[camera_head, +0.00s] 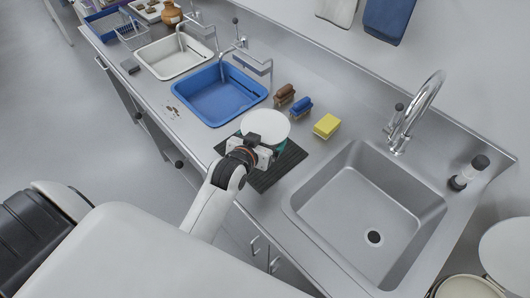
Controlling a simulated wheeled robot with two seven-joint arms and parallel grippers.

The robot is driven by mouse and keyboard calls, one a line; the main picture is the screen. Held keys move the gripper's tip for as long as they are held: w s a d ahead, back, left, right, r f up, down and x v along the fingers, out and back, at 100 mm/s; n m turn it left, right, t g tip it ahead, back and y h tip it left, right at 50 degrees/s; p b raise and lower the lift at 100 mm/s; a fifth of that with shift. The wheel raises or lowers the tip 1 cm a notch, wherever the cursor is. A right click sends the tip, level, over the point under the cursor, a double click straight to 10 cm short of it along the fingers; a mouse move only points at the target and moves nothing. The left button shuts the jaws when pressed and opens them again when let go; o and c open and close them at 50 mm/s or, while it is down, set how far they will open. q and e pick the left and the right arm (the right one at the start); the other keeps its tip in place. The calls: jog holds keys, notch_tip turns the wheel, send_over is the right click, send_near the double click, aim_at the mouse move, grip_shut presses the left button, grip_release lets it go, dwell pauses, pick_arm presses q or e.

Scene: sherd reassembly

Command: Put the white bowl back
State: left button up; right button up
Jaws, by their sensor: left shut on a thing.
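The white bowl (266,124) shows as a smooth white round shape over a dark ribbed mat on the counter, left of the steel sink. My left gripper (256,153) is at its near side, shut on the bowl. The gripper and wrist cover the bowl's near lower part. A bit of dark green shows just under the bowl at the right; I cannot tell what it belongs to, or whether the bowl touches the mat. My right gripper is not in view.
The dark mat (285,167) lies beside the steel sink (335,205). Behind are a blue basin (205,110), a white basin (160,65), brown and blue brushes (301,107) and a yellow sponge (327,126). Small sherds (173,112) lie left of the blue basin. A tall tap (408,115) stands behind the sink.

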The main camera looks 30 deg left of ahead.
pick_arm(q)
jog(key=f, duration=0.5)
jog(key=shift+w+a, duration=0.1)
jog(key=shift+w, duration=0.1)
jog(key=shift+f, duration=0.3)
notch_tip(320, 180, down, 4)
jog(key=shift+f+p, duration=0.1)
jog(key=shift+p, duration=0.2)
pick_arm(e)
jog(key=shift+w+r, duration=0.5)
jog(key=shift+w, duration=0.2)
pick_arm(q)
jog(key=shift+f, duration=0.1)
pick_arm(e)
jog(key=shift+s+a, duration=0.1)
pick_arm(q)
jog(key=o, duration=0.7)
jog(key=shift+c, duration=0.2)
jog(key=shift+o, duration=0.2)
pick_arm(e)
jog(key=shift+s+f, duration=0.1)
